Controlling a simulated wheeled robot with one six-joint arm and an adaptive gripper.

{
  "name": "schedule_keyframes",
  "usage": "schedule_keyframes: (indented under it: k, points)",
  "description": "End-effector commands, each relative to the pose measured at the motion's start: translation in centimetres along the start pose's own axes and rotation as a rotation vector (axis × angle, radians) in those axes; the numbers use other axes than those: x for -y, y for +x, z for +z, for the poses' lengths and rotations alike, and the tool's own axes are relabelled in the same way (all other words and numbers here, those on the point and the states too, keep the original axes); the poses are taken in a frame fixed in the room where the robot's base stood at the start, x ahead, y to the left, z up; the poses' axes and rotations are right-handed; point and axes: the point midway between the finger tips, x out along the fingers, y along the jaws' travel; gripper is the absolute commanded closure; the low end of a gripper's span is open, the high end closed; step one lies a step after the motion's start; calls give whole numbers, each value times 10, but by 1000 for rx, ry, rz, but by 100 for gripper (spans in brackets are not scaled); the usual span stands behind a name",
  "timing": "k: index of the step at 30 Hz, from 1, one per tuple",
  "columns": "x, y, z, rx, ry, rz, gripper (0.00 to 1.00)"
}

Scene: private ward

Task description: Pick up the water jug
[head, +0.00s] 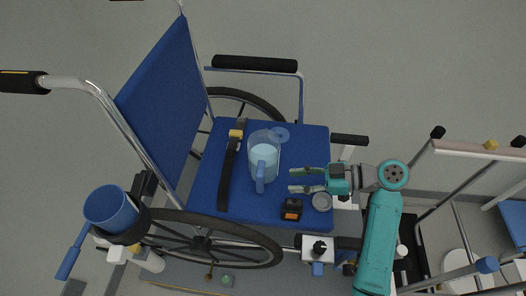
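The water jug (264,153) is a clear vessel with pale blue contents and a blue handle (260,178) facing the front of the picture. It stands on the blue seat (305,150) of a wheelchair. My gripper (291,180) is to the right of the jug, with its two fingers apart and pointing left towards it. The gap between the fingers looks empty. The fingertips appear short of the jug and its handle. The exact height of my gripper above the seat cannot be told.
A dark strap (229,170) lies left of the jug. A small black and orange item (291,209) and a round grey lid-like disc (322,201) lie near my gripper. A translucent blue disc (280,134) is behind the jug. The armrest (254,64) and blue backrest (165,95) bound the seat.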

Motion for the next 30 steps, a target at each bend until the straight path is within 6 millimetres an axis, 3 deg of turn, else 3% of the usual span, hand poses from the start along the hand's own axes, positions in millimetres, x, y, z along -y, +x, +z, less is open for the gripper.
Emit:
schedule_keyframes:
  k: [5, 13, 22, 30]
  points:
    - [0, 4, 0, 0, 0, -1, 60]
    - [0, 41, 0, 0, 0, -4, 60]
    - [0, 63, 0, 0, 0, -2, 60]
    - [-3, 99, 0, 0, 0, -3, 60]
